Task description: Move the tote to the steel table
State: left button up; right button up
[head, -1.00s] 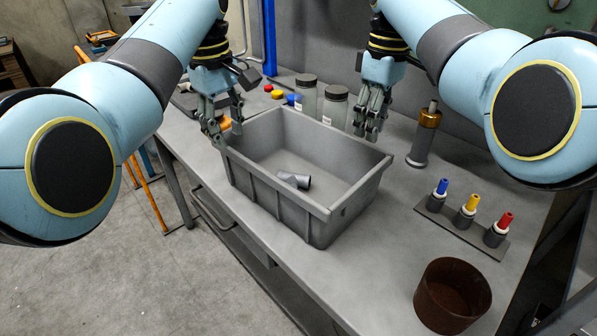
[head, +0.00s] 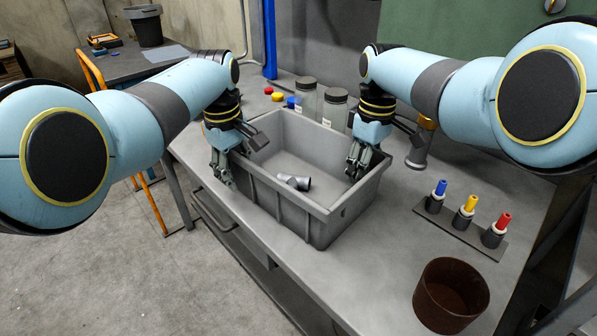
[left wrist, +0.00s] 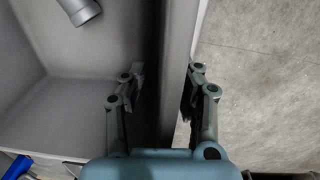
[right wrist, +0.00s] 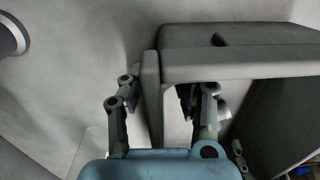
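The grey tote (head: 322,222) stands upright on a grey workbench, with a dark grey pipe piece (head: 294,182) lying inside. My left gripper (head: 222,172) is at the tote's left wall. In the left wrist view its open fingers (left wrist: 164,80) straddle that wall (left wrist: 176,50), with a gap showing on the outer side. My right gripper (head: 358,165) is at the opposite wall. In the right wrist view its fingers (right wrist: 160,92) are apart on either side of the wall (right wrist: 152,95). Finger contact is unclear. Which surface is the steel table is not marked.
The workbench (head: 385,265) also carries jars (head: 334,108), a brass-topped cylinder (head: 420,145), a rack of coloured plugs (head: 460,228) and a rusty brown pot (head: 452,295). Another table (head: 130,65) with a black bin (head: 146,25) stands at the back left. Open floor lies at the left.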

pick_arm(q)
jog(key=shift+f, duration=0.15)
pick_arm(e)
jog(key=shift+f, duration=0.15)
pick_arm(q)
grip_shut()
pick_arm(e)
grip_shut()
